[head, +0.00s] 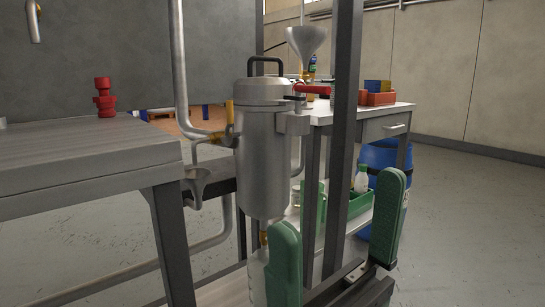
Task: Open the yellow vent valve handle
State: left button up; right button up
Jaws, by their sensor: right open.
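The yellow vent valve handle (229,112) stands upright at the left side of a grey metal cylinder vessel (262,150), beside the pipework. A yellow fitting (215,136) is just below and left of it. My right gripper (338,200) has two green-padded fingers, spread wide apart with nothing between them. It is at the lower right, nearer to me than the vessel, and lower and to the right of the yellow handle, well apart from it. My left gripper is not in view.
A dark upright post (342,130) stands just right of the vessel. A red lever (312,89) is at the vessel's upper right. A grey workbench (80,160) fills the left, with a red fitting (104,98) on it. A funnel (306,42) is behind. Open floor is at the right.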

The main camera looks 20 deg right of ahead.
aim_at(227, 140)
jog(key=l+z, duration=0.35)
jog(key=z, duration=0.15)
jog(key=i+l+z, duration=0.1)
jog(key=l+z, duration=0.2)
jog(key=z, duration=0.2)
